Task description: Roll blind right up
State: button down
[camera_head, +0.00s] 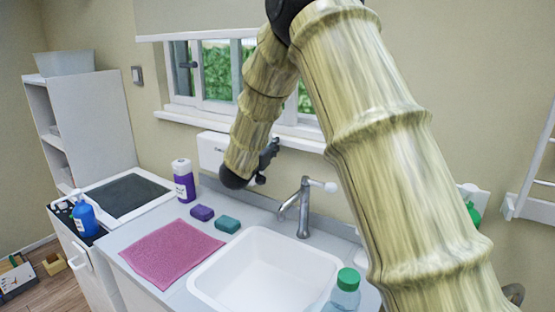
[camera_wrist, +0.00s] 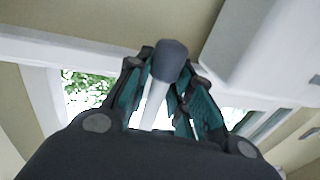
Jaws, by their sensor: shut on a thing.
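The blind (camera_head: 200,18) is a pale sheet with a white bottom bar at the top of the head view. It covers the upper window, and the lower panes (camera_head: 216,72) are bare. My gripper (camera_head: 268,157) is low in front of the wall, below the window sill, partly hidden by my arm. In the wrist view, its teal-lined fingers (camera_wrist: 164,85) are closed around a pale rod (camera_wrist: 154,104) with a dark grey rounded end (camera_wrist: 170,61). I cannot see how this rod joins the blind.
A white wall box (camera_head: 212,150) is close beside my gripper. Below are a tap (camera_head: 303,205), a sink (camera_head: 225,282), two sponges, a pink cloth (camera_head: 165,252) and a purple-labelled bottle (camera_head: 183,181). A green-capped bottle (camera_head: 347,283) stands at the front.

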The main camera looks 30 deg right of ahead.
notch_tip(320, 180, up, 11)
jog(key=p, duration=0.4)
jog(key=c, duration=1.2)
grip_release()
jog(key=shift+f, duration=0.1)
jog(key=shift+c, duration=0.2)
jog(key=shift+a, duration=0.1)
jog(key=v, duration=1.1)
jog(key=shift+s+a, duration=0.2)
jog(key=shift+s, duration=0.15)
